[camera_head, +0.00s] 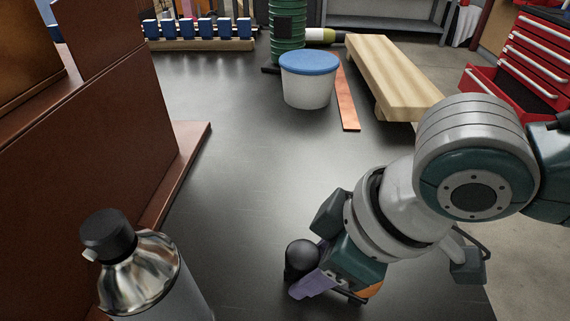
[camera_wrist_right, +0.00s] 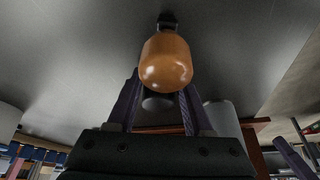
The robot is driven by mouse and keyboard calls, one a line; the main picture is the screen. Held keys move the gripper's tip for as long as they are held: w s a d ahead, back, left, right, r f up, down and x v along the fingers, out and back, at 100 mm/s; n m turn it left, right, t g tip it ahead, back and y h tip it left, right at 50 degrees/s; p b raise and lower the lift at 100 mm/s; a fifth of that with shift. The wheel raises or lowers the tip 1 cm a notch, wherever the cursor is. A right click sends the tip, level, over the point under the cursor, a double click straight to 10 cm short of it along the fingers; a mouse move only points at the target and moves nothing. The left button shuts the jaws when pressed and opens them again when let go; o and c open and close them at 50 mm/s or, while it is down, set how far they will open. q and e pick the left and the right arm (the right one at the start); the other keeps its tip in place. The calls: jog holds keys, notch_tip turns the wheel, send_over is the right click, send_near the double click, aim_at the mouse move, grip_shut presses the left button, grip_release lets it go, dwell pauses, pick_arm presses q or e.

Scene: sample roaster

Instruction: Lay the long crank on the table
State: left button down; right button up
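My right gripper (camera_head: 312,287), with purple fingers, is low over the near part of the dark table (camera_head: 240,190). In the right wrist view its fingers (camera_wrist_right: 160,95) stand on both sides of the long crank and appear shut on it. The crank's orange wooden handle (camera_wrist_right: 166,62) sticks out in front of the fingertips, with a black end piece beyond it. In the head view a bit of orange (camera_head: 372,290) shows under the gripper and a black rounded knob (camera_head: 299,258) beside the fingers. The rest of the crank is hidden. My left gripper is out of view.
A steel bottle with a black cap (camera_head: 140,265) stands at the near left, beside a brown panelled structure (camera_head: 90,130). A blue-lidded white tub (camera_head: 307,85), a copper strip (camera_head: 347,105) and a wooden bench piece (camera_head: 392,75) are farther back. The table's middle is clear.

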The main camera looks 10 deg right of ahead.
jog(key=o, duration=0.4)
jog(key=shift+c, duration=0.2)
jog(key=p+v, duration=0.5)
jog(key=v, duration=0.6)
jog(key=shift+r, duration=0.5)
jog(key=shift+s+a+r, duration=0.15)
jog(key=shift+s+a, duration=0.05)
jog(key=shift+s, duration=0.05)
jog(key=s+a+r+m+t+y, duration=0.1)
jog(key=s+a, duration=0.1)
jog(key=a, duration=0.2)
jog(key=s+d+f+m+h, duration=0.2)
jog(key=s+d+m+h, duration=0.2)
jog(key=s+d+m, duration=0.3)
jog(key=s+d, duration=0.1)
jog(key=d, duration=0.3)
jog(key=shift+d+f, duration=0.2)
jog(key=shift+d, duration=0.15)
